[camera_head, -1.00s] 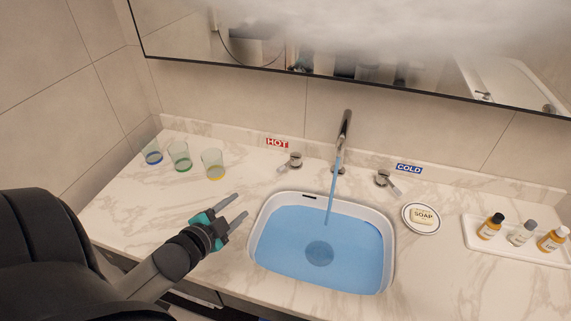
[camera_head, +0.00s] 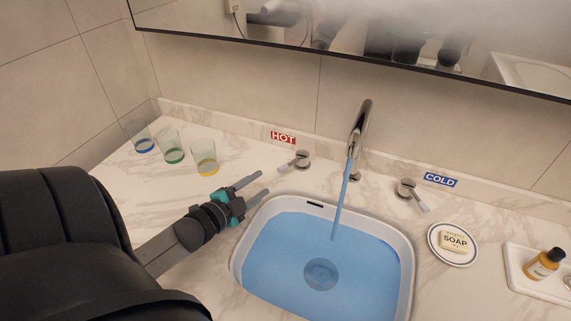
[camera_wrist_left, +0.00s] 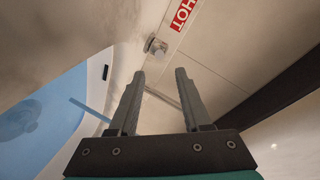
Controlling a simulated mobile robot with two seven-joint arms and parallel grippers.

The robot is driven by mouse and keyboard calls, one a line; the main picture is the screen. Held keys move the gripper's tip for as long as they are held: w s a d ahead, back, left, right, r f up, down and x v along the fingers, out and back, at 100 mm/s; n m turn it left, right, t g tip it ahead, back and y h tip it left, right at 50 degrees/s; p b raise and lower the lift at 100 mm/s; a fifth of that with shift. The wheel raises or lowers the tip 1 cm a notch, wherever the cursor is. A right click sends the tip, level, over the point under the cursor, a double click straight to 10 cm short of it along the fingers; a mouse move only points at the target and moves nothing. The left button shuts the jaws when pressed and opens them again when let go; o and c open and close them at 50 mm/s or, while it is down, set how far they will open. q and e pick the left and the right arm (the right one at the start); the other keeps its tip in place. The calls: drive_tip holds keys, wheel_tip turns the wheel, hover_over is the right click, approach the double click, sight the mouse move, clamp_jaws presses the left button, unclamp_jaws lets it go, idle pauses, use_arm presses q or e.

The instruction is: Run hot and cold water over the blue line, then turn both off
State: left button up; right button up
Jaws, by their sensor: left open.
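The white sink (camera_head: 404,262) holds blue water (camera_head: 275,250) high up its walls; I cannot make out a separate blue line. A blue stream (camera_head: 341,200) falls from the chrome faucet (camera_head: 361,128) into it. The hot handle (camera_head: 301,158) stands left of the faucet by the red HOT label (camera_head: 283,138). The cold handle (camera_head: 405,188) stands right, by the blue COLD label (camera_head: 440,180). My left gripper (camera_head: 264,185) is open and empty, left of the sink, short of the hot handle. In the left wrist view the hot handle (camera_wrist_left: 155,46) lies beyond the parted fingertips (camera_wrist_left: 159,72).
Three glasses stand at the back left, with blue (camera_head: 140,137), green (camera_head: 172,150) and yellow (camera_head: 205,158) bases. A soap dish (camera_head: 470,258) and a bottle tray (camera_head: 520,280) are at the right. Mist covers part of the mirror (camera_head: 300,30).

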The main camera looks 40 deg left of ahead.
sight(280, 171)
use_arm(q)
drive_tip(key=b+x, duration=0.2)
drive_tip(key=x, duration=1)
drive_tip(key=shift+w+f+b, duration=0.1)
drive_tip(key=shift+f+b, duration=0.05)
drive_tip(key=shift+b, duration=0.2)
drive_tip(key=shift+c, duration=0.3)
clamp_jaws()
idle(0.7)
